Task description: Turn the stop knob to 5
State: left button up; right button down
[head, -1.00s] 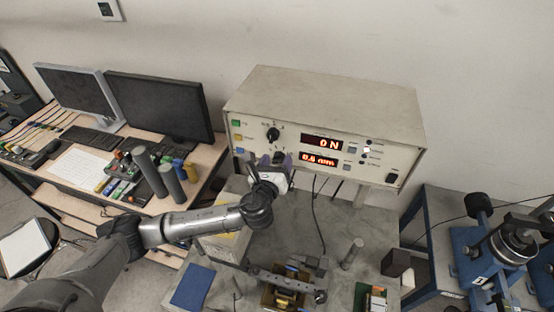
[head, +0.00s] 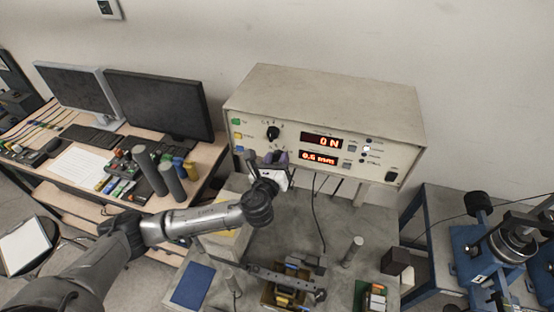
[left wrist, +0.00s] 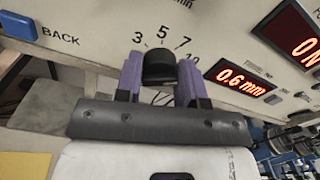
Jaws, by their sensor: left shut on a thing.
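The control box (head: 330,85) stands at the back of the bench. My left gripper (head: 266,158) is at its front panel, below an upper black knob (head: 273,133). In the left wrist view, the purple fingers of my left gripper (left wrist: 160,82) are shut on a black knob (left wrist: 159,68), one on each side. The numbers 3, 5, 7 and 10 are printed above this knob. Its pointer mark cannot be made out, and the head view hides it behind the gripper. My right gripper is in neither view.
The upper display (head: 321,142) reads ON; the lower one (left wrist: 240,78) reads 0.6 mm in the wrist view. A blue BACK button (left wrist: 18,26) is left of the knob. Monitors (head: 160,105) stand left; a blue-framed machine (head: 490,250) stands right.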

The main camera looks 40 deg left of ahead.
pick_arm(q)
jog(key=n, duration=0.3)
jog(key=shift+f+b, duration=0.1)
jog(key=shift+b, duration=0.25)
jog(key=n+b, duration=0.1)
jog(key=n, duration=0.3)
jog(key=shift+n, duration=0.4)
jog(key=n, duration=0.4)
jog(key=shift+b, duration=0.35)
jog(key=shift+n, duration=1.9)
jog(key=o, duration=0.9)
